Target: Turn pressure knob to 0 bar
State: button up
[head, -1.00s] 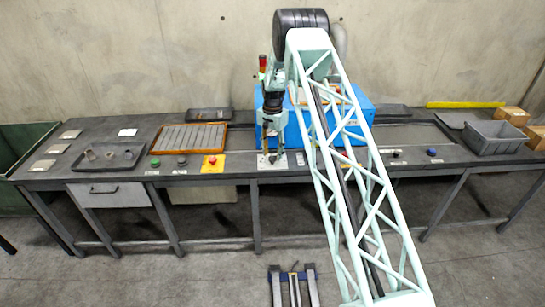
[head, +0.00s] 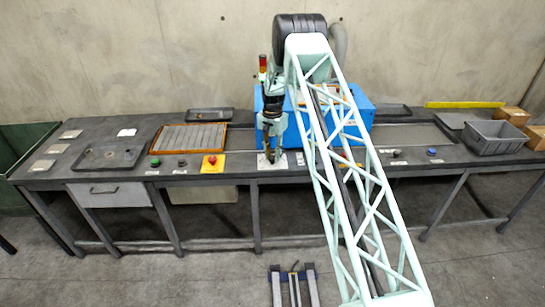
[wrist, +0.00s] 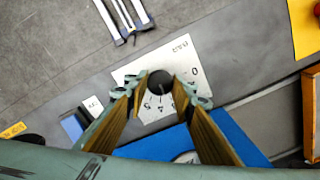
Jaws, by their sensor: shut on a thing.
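The pressure knob (wrist: 160,82) is a round black knob on a white dial plate (wrist: 135,70) in the wrist view. The plate carries a BAR marking above the knob, a 0 to its right and other numerals below it. My gripper (wrist: 160,92) has one finger on each side of the knob and is shut on it. The knob's pointer cannot be read clearly. In the head view my gripper (head: 271,156) is down at the white plate (head: 282,164) on the bench's front edge, and the knob is hidden by the fingers.
A red emergency button on a yellow plate (head: 212,163) lies just left of my gripper. A blue machine housing (head: 350,120) stands behind it. Further left are a slotted wood-framed tray (head: 190,137) and a dark tray (head: 108,156). A grey bin (head: 493,138) stands at right.

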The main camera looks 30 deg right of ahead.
aim_at(272, 157)
jog(key=shift+n, duration=0.4)
jog(key=n+b, duration=0.2)
jog(key=n, duration=0.1)
jog(key=shift+n, duration=0.4)
jog(key=n+b, duration=0.1)
jog(key=n, duration=0.4)
jog(key=shift+b, duration=0.35)
jog(key=n+b, duration=0.1)
jog(key=n, duration=0.5)
jog(key=o, duration=0.8)
jog(key=shift+o, duration=0.2)
jog(key=shift+r, duration=0.15)
notch_tip(272, 157, up, 12)
dwell(0.4)
